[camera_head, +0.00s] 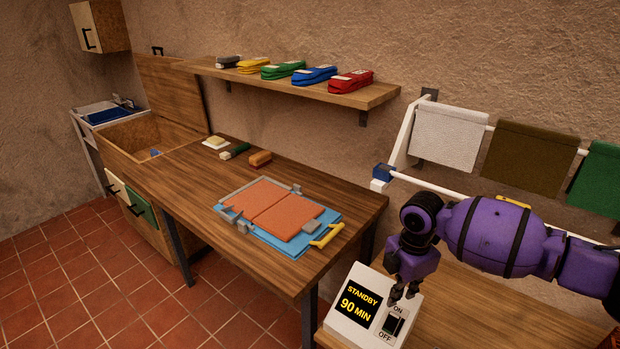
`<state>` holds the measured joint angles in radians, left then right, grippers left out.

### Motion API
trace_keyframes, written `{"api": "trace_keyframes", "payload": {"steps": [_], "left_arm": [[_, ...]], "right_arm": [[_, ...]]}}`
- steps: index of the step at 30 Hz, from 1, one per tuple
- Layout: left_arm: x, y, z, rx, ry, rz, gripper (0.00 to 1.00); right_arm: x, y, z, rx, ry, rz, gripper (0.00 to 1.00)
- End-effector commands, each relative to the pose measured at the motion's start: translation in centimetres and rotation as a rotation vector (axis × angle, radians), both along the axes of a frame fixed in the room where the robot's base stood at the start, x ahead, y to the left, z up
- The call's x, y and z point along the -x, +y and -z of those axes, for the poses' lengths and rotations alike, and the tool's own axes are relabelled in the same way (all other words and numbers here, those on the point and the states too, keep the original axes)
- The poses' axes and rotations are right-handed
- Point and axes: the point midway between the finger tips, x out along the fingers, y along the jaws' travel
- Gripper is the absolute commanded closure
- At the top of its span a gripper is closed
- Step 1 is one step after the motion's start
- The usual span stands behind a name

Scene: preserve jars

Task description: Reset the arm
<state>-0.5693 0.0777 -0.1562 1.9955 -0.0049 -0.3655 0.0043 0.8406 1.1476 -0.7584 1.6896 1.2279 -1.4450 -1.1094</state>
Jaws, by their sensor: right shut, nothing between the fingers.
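My right arm (495,236) is purple and comes in from the right edge. Its gripper (404,293) points down, shut and empty, just over the white control box (348,329). The box has a display (358,303) reading "STANDBY 90 MIN" and a switch (393,323) marked ON and OFF. The fingertips are close to the switch; whether they touch it I cannot tell. My left gripper is not in view.
A wooden table (180,190) holds a blue board (283,247) with orange slabs (268,204). A shelf (370,97) with several coloured bundles hangs above. A rack rail (440,190) with hanging cloths (448,137) stands behind my right arm. An open wooden chest (185,135) is at left.

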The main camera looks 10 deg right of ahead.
Motion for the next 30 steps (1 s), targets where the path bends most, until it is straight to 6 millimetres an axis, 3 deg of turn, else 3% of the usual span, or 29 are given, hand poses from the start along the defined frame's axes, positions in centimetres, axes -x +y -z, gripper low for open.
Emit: {"api": "trace_keyframes", "payload": {"steps": [4, 8, 12, 15, 20, 24, 30], "left_arm": [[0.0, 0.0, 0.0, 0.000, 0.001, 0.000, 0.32], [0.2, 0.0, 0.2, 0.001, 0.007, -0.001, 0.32], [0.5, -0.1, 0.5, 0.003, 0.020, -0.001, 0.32], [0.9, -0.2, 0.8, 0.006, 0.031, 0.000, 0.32], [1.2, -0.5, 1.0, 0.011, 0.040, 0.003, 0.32], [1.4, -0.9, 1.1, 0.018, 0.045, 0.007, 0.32], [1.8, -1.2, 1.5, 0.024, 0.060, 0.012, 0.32]], "right_arm": [[-1.5, 0.3, -0.1, -0.016, -0.064, 0.095, 1.00], [-5.7, 1.5, -1.4, -0.053, -0.240, 0.204, 1.00], [-8.6, 6.1, -0.7, -0.192, -0.416, 0.320, 1.00], [-8.8, 9.5, 0.7, -0.315, -0.494, 0.407, 1.00], [-7.0, 14.0, 3.3, -0.513, -0.559, 0.560, 1.00], [-3.4, 17.0, 5.8, -0.695, -0.589, 0.744, 1.00], [4.1, 17.4, 9.2, -0.864, -0.617, 1.054, 1.00]]}}
